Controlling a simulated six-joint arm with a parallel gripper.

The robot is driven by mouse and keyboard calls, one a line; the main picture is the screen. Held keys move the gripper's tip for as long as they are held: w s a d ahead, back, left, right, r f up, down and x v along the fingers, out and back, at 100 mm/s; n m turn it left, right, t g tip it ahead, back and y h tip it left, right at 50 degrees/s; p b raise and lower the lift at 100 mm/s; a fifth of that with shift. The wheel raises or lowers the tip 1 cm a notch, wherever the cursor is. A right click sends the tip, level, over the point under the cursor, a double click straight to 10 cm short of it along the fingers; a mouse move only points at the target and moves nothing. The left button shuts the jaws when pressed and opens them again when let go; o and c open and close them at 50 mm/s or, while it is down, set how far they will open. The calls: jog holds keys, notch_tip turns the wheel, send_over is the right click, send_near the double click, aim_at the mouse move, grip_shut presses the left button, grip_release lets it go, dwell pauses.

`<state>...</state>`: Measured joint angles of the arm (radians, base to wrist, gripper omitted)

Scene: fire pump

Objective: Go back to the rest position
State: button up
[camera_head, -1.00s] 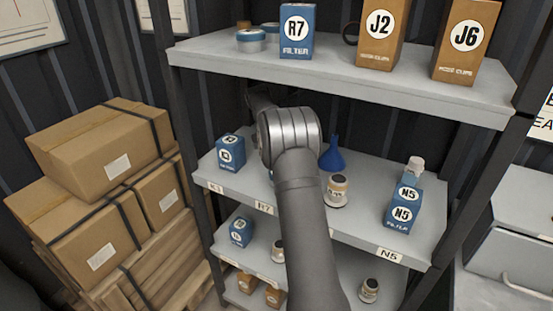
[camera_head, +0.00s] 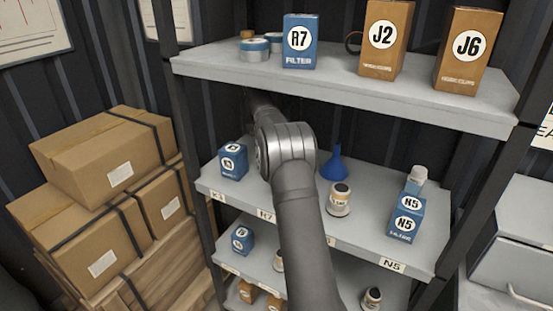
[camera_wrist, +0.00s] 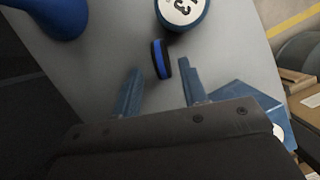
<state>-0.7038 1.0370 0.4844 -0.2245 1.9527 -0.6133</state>
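My gripper (camera_wrist: 160,86) shows in the wrist view with its two blue fingers apart and nothing between them. It hangs over a grey shelf surface (camera_wrist: 105,60). A small blue and black disc (camera_wrist: 161,59) is just beyond the fingertips, apart from them. In the head view my arm reaches into the shelf unit between the top and second boards, and its elbow hides the gripper.
A round jar (camera_wrist: 183,10), a blue funnel (camera_head: 333,165) and a blue box (camera_wrist: 235,100) stand near the gripper. The upper shelf (camera_head: 330,84) is above the arm. A blue N5 box (camera_head: 407,217) stands at right, stacked cartons (camera_head: 95,150) at left.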

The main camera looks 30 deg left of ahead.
jog(key=shift+a+r, duration=0.2)
jog(key=shift+r, duration=0.35)
jog(key=shift+f, duration=0.1)
jog(key=x, duration=0.7)
jog(key=shift+d, duration=0.1)
jog(key=shift+r, duration=1.8)
jog(key=shift+f, duration=0.1)
